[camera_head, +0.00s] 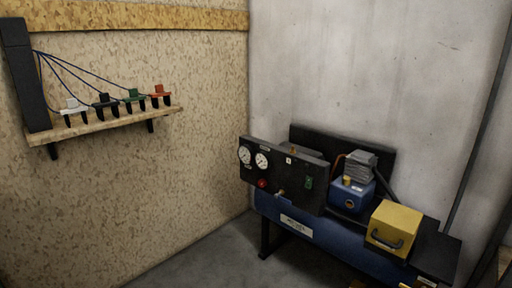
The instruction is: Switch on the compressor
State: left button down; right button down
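The compressor stands in the corner at the right, with a long blue tank (325,231) on dark legs. Its upright black panel (275,174) carries two round white gauges (253,158), a red knob (262,184) and a small green switch (309,183). I cannot tell the switch's position at this size. Behind and right of the panel are a blue motor block (345,198) with a grey finned head (360,166) and a yellow box (394,225) with a dark handle. Neither of my grippers can be made out in the head view.
A wooden shelf (110,122) on the left wall holds several coloured clip-like items, with blue cables running to a black upright box (27,75). A dark pole slants along the right wall. Grey floor (200,258) is clear left of the compressor. Small yellowish items at the bottom edge are unclear.

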aim_at(309, 183)
jog(key=u, duration=0.4)
jog(key=i, duration=1.35)
jog(key=z, duration=0.25)
